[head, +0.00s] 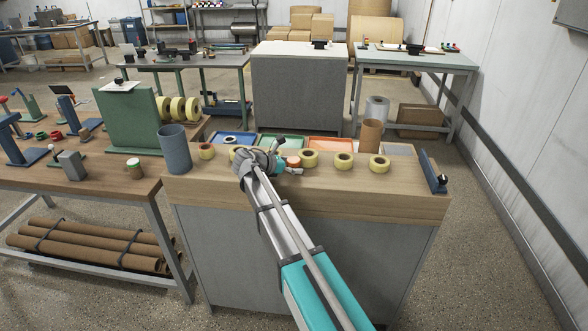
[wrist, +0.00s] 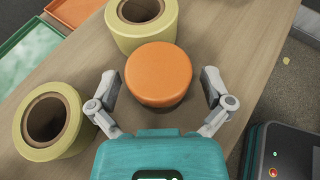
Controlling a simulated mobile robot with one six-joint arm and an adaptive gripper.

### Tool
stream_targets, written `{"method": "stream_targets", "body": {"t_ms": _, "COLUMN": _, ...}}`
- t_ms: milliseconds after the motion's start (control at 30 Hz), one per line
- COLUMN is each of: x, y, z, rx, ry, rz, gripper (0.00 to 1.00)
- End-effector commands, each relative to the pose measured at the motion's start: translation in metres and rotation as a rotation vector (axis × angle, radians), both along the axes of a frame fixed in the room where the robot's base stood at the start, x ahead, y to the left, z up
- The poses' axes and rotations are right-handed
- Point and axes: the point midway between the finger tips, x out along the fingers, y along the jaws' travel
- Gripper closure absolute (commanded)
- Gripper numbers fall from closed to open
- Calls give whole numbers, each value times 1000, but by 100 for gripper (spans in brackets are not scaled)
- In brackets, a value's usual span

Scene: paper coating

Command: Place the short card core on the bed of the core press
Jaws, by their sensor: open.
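A brown card tube (head: 371,133) stands upright at the back right of the wooden bench top; it may be the short card core. My gripper (head: 289,160) is low over the middle of this bench. In the wrist view, my gripper (wrist: 160,88) is open, with one finger on each side of an orange round block (wrist: 158,73). I see no clear contact between fingers and block. The block also shows in the head view (head: 293,162). Blue upright fixtures (head: 68,112) stand on the left table; I cannot tell which, if any, is the core press.
Yellow rolls (head: 310,158) stand close around my gripper; one (wrist: 50,122) is just left of it in the wrist view. A blue-grey bin (head: 173,137) is at the bench's left, a blue fixture (head: 432,172) at its right end. Coloured trays (head: 329,146) lie behind.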

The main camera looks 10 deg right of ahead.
Motion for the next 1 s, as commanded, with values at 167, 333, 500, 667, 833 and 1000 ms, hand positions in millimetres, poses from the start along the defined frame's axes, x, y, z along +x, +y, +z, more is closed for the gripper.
{"method": "stream_targets", "body": {"t_ms": 167, "x": 0, "y": 0, "z": 0, "rx": 0, "ry": 0, "rz": 0, "gripper": 0}}
{"method": "stream_targets", "body": {"t_ms": 333, "x": 0, "y": 0, "z": 0, "rx": 0, "ry": 0, "rz": 0, "gripper": 0}}
{"method": "stream_targets", "body": {"t_ms": 500, "x": 0, "y": 0, "z": 0, "rx": 0, "ry": 0, "rz": 0, "gripper": 22}}
{"method": "stream_targets", "body": {"t_ms": 667, "x": 0, "y": 0, "z": 0, "rx": 0, "ry": 0, "rz": 0, "gripper": 52}}
{"method": "stream_targets", "body": {"t_ms": 833, "x": 0, "y": 0, "z": 0, "rx": 0, "ry": 0, "rz": 0, "gripper": 81}}
{"method": "stream_targets", "body": {"t_ms": 1000, "x": 0, "y": 0, "z": 0, "rx": 0, "ry": 0, "rz": -1, "gripper": 81}}
